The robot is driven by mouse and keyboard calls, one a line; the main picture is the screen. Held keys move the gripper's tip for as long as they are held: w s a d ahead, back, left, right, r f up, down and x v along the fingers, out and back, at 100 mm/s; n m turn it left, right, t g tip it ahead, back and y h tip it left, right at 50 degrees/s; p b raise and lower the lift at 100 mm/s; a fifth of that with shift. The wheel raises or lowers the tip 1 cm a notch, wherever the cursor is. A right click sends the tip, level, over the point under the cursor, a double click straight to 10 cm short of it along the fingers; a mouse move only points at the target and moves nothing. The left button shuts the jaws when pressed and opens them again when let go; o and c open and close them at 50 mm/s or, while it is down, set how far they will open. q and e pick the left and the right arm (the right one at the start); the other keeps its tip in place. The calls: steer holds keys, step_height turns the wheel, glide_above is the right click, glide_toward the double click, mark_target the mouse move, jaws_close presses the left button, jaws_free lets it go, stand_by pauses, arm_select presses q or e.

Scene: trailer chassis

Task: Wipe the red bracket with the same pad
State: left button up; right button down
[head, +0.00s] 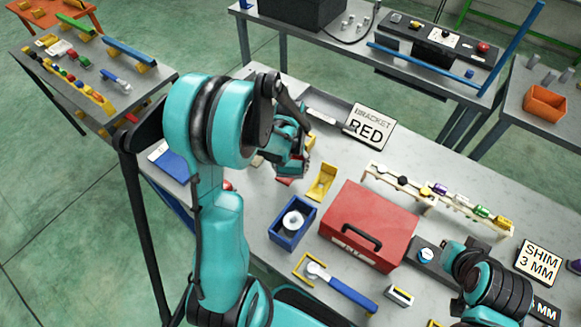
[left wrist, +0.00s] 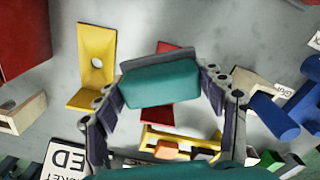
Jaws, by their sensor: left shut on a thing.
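My left gripper (head: 290,160) is over the back left of the grey table. In the left wrist view its two fingers (left wrist: 165,100) are shut on a teal pad (left wrist: 160,86). The red bracket (left wrist: 158,116) is right behind the pad, which covers its middle; red shows above and below. I cannot tell whether pad and bracket touch. In the head view only a bit of the red bracket (head: 286,181) shows below the gripper. The sign reading BRACKET RED (head: 368,128) stands to the right.
A yellow bracket (head: 321,183) stands just right of the left gripper and also shows in the left wrist view (left wrist: 97,62). A blue bin (head: 292,224) and a red toolbox (head: 368,227) are in front. A rack (head: 438,202) of small coloured parts is farther right.

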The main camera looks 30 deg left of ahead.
arm_select(q)
steer(key=shift+r, duration=0.45)
steer(key=shift+r+p, duration=1.2)
steer(key=shift+r, duration=0.35)
